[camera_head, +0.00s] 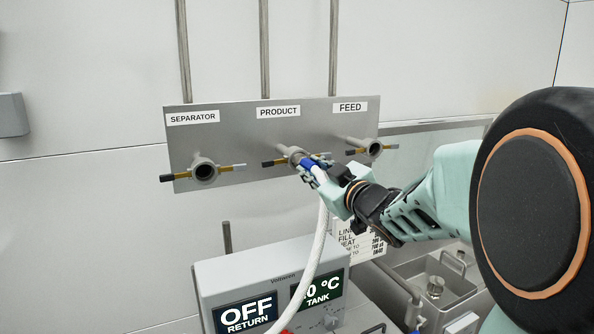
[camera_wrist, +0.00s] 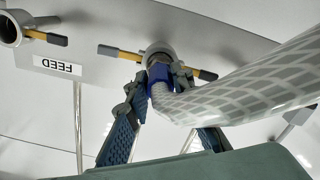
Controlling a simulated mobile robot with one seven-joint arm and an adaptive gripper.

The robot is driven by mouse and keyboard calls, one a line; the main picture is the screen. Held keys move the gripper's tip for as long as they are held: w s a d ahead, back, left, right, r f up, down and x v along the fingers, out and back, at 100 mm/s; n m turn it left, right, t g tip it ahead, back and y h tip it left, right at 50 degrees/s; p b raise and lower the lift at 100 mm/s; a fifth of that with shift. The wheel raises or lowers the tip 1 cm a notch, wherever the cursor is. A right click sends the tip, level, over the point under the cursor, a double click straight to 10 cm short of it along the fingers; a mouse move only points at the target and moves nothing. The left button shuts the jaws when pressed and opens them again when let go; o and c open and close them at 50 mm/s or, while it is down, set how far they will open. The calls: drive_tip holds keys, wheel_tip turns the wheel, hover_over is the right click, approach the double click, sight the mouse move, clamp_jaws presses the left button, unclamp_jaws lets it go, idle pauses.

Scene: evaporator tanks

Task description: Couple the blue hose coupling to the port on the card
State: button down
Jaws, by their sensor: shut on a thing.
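The blue hose coupling (camera_head: 310,164) is at the mouth of the middle port (camera_head: 291,152), under the PRODUCT label (camera_head: 278,112). In the wrist view the coupling (camera_wrist: 159,76) lines up with the port (camera_wrist: 160,52) and appears to meet it; I cannot tell whether it is seated. My gripper (camera_head: 322,172) is shut on the coupling, with one finger on each side in the wrist view (camera_wrist: 157,88). A white card (camera_head: 360,243) behind my arm shows "LINE", "FILL" and "HEAT"; my arm hides part, and I cannot read a port name.
The SEPARATOR port (camera_head: 205,171) is open at left, the FEED port (camera_head: 374,148) at right; both have side levers. The white hose (camera_head: 318,245) hangs past the control box (camera_head: 270,275), which shows OFF. A steel basin (camera_head: 440,285) is lower right.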

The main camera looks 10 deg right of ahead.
drive_tip(key=shift+w+a, duration=0.25)
drive_tip(key=shift+w, duration=0.35)
drive_tip(key=c, duration=1.6)
unclamp_jaws()
wheel_tip(320, 180, up, 10)
drive_tip(key=shift+r, duration=0.1)
